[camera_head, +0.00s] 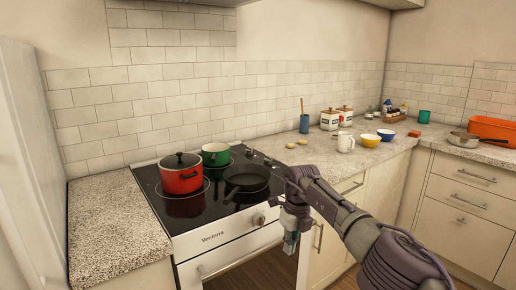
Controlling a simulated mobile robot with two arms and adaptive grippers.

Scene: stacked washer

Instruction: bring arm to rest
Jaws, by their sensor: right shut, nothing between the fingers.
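My right arm comes in from the lower right, bent, with its wrist in front of the counter's edge near the stove's right front corner. My right gripper (290,243) hangs from it, pointing down beside the oven front. It is shut and small in the view, with nothing seen in it. My left gripper is not in view.
The stove (222,210) carries a red pot (181,180), a green pot (215,155) and a black pan (247,180). A white mug (346,144), yellow bowl (370,140) and blue bowl (386,134) stand on the right counter. The left counter (110,225) is bare.

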